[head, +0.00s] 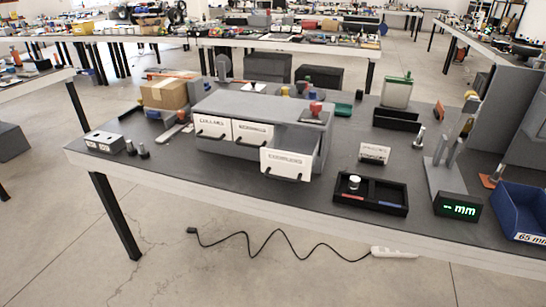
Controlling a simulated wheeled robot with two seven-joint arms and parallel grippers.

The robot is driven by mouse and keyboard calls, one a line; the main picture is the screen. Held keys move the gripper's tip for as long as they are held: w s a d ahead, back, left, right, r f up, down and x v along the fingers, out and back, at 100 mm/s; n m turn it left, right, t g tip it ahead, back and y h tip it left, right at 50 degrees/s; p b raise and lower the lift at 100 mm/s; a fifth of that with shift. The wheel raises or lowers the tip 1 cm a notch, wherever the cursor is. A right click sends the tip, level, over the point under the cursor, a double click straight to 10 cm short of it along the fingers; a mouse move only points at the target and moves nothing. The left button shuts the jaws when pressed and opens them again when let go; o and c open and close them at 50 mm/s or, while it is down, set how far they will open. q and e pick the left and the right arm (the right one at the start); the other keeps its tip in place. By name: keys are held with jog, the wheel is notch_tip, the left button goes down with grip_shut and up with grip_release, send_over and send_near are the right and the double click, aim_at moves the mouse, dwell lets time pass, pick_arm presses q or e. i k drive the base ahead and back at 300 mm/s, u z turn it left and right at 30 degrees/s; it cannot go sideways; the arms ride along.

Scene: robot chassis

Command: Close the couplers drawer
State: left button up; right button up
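A grey drawer cabinet (258,106) stands on the dark table. It has a row of three white-fronted drawers with dark handles. The left drawer (212,128) and middle drawer (253,132) sit flush in the cabinet. The right drawer (286,164) is pulled out toward the front edge of the table, with an opening showing behind its front. The labels are too small to read surely, so I cannot tell for certain which one says couplers. Neither of my grippers is in view.
A black two-compartment tray (371,205) holds a white-topped part right of the open drawer. A small white labelled block (374,153), a green digital display (457,207) and a blue bin (519,212) stand farther right. A cardboard box (170,94) is behind left. The front-left tabletop is mostly clear.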

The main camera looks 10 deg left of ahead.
aim_at(297, 166)
jog(key=u, duration=0.25)
jog(key=i, duration=1.15)
jog(key=u, duration=0.1)
jog(key=k, duration=0.5)
jog(key=u, duration=1)
jog(key=k, duration=1.15)
jog(key=z, duration=1.4)
jog(key=i, duration=0.5)
